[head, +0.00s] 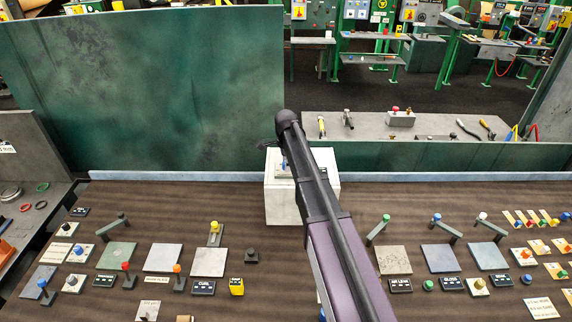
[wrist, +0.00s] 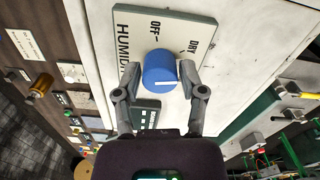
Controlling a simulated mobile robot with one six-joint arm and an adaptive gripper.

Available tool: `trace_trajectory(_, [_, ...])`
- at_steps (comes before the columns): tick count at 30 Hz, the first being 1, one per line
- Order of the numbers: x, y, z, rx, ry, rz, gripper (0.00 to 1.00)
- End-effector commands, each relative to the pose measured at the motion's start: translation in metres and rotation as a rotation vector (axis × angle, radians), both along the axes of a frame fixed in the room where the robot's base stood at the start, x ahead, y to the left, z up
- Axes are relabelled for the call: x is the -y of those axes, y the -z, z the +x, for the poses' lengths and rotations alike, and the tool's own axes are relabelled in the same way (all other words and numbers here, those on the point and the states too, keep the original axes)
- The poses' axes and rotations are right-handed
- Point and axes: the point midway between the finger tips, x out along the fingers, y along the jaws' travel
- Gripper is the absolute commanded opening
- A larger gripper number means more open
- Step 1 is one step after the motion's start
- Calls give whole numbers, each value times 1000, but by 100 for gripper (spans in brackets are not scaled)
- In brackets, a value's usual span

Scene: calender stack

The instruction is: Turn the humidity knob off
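The blue humidity knob (wrist: 159,72) sits on a pale plate (wrist: 200,22) lettered HUMIDITY, OFF and DRY in the wrist view. A white line on the knob points to the right in the picture, away from the OFF mark above it. My gripper (wrist: 160,70) has one finger on each side of the knob. A small gap shows at the left finger; whether the right finger touches cannot be told. In the head view my arm hides most of the knob and plate on top of the white box (head: 283,203).
A brown panel (head: 130,230) with several levers, buttons and square plates spreads to both sides of the box. A green wall (head: 150,85) stands behind at left. A grey shelf (head: 380,125) with tools lies behind at right. A dark display (wrist: 147,113) sits beside the knob.

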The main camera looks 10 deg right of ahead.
Motion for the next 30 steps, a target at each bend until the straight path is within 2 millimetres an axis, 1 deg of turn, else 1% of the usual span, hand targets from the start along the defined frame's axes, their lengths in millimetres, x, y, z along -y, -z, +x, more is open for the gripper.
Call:
trace_trajectory(1, [0, 0, 0, 0, 0, 0, 22])
trace_trajectory(2, [0, 0, 0, 0, 0, 0, 14])
trace_trajectory(3, [0, 0, 0, 0, 0, 0, 2])
trace_trajectory(4, [0, 0, 0, 0, 0, 0, 0])
trace_trajectory(11, [0, 0, 0, 0, -7, 0, 0])
trace_trajectory(17, [0, 0, 0, -1, -47, 0, 0])
trace_trajectory(23, [-1, 0, 0, -1, -143, 1, 0])
trace_trajectory(30, [-1, 0, -1, -1, -329, 1, 0])
